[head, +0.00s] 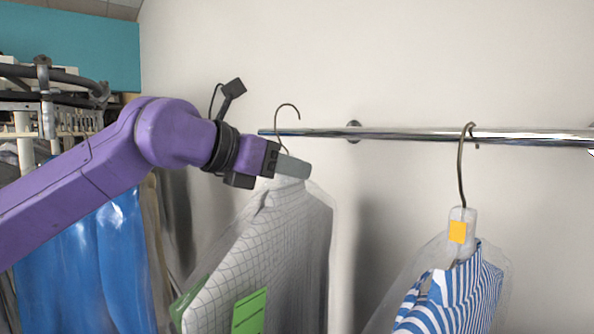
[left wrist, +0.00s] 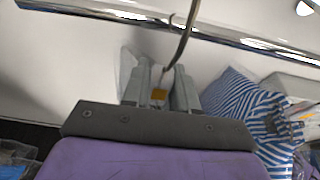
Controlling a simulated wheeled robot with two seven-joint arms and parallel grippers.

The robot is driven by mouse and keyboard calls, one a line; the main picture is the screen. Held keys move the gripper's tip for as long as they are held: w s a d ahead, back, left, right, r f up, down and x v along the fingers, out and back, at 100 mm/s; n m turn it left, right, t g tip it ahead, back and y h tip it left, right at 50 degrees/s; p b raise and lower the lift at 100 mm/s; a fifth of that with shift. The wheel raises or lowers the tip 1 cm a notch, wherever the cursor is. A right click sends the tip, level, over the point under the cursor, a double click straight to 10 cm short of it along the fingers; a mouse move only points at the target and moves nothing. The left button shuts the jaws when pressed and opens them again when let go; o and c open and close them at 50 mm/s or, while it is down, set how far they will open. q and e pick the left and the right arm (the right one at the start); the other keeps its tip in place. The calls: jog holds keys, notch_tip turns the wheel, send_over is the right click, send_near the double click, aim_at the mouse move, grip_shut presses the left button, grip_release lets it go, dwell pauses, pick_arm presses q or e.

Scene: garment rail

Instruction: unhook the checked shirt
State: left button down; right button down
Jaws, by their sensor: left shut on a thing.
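The checked shirt (head: 262,250), white with a thin grid under a clear cover, hangs on a wire hanger near the rail's left end. My left gripper (head: 292,166) is shut on the hanger (head: 288,106) at its neck, just above the shirt's shoulders. The hook's top stands clearly above the rail (head: 400,134); I cannot tell whether its tip is clear of the bar. In the left wrist view the hanger wire (left wrist: 182,45) runs up from between the fingers (left wrist: 162,90) and crosses the rail. My right gripper is not in view.
A blue-and-white striped shirt (head: 455,297) hangs to the right on its own hook, with an orange tag (head: 457,232). Blue garments (head: 85,265) and another rack (head: 50,95) are at the left. The wall is close behind the rail. The rail between the two hangers is bare.

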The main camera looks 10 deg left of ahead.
pick_arm(q)
jog(key=shift+s+a+b, duration=0.4)
jog(key=shift+s+a, duration=0.4)
jog(key=shift+s, duration=0.25)
jog(key=shift+s+a+b, duration=0.4)
jog(key=shift+s+a, duration=0.4)
jog(key=shift+s, duration=0.2)
jog(key=shift+s+a, duration=0.1)
jog(key=shift+s, duration=0.05)
jog(key=s+a+b, duration=0.3)
jog(key=s+a, duration=0.4)
jog(key=s, duration=0.2)
